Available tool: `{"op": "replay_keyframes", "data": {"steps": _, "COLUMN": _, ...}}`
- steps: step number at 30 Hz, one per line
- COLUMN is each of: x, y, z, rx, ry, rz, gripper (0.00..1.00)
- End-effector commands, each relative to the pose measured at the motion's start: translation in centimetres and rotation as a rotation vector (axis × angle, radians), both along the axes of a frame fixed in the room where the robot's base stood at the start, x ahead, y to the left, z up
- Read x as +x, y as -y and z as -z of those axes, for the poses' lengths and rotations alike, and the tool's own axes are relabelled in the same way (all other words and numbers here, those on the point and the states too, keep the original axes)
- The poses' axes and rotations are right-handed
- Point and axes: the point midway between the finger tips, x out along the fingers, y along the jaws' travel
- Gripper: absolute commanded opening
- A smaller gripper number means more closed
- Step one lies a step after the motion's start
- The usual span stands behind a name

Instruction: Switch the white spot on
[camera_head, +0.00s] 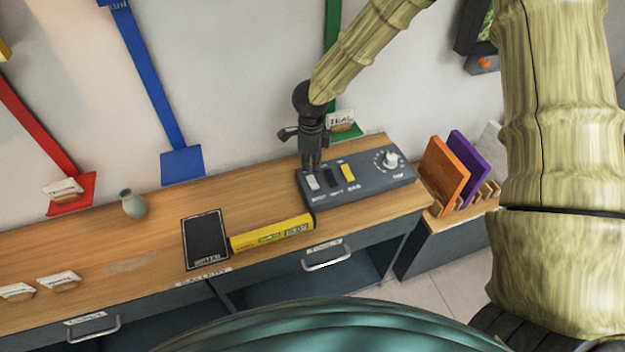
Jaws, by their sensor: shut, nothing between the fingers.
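A dark grey control box (365,196) sits on the wooden counter, right of the middle. A white switch (313,183) is at its left end. A pale knob (391,159) with a dial is at the right end. My gripper (312,167) is shut and empty, pointing down just above or behind the white switch. I cannot tell whether the fingertips touch it. The fingers hide part of the box's back left edge.
A yellow box (271,233) and a black panel (205,239) lie left of the control box. A small grey-green vase (132,204) stands further left. Orange (443,172) and purple (468,165) boards stand in a rack at right. The counter's (160,235) middle left is mostly clear.

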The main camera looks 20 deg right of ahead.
Motion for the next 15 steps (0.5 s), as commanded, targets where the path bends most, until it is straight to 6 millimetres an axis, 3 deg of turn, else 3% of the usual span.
{"op": "replay_keyframes", "data": {"steps": 15, "x": 0.0, "y": 0.0, "z": -3.2, "rx": 0.001, "ry": 0.000, "rz": 0.000, "gripper": 0.00}}
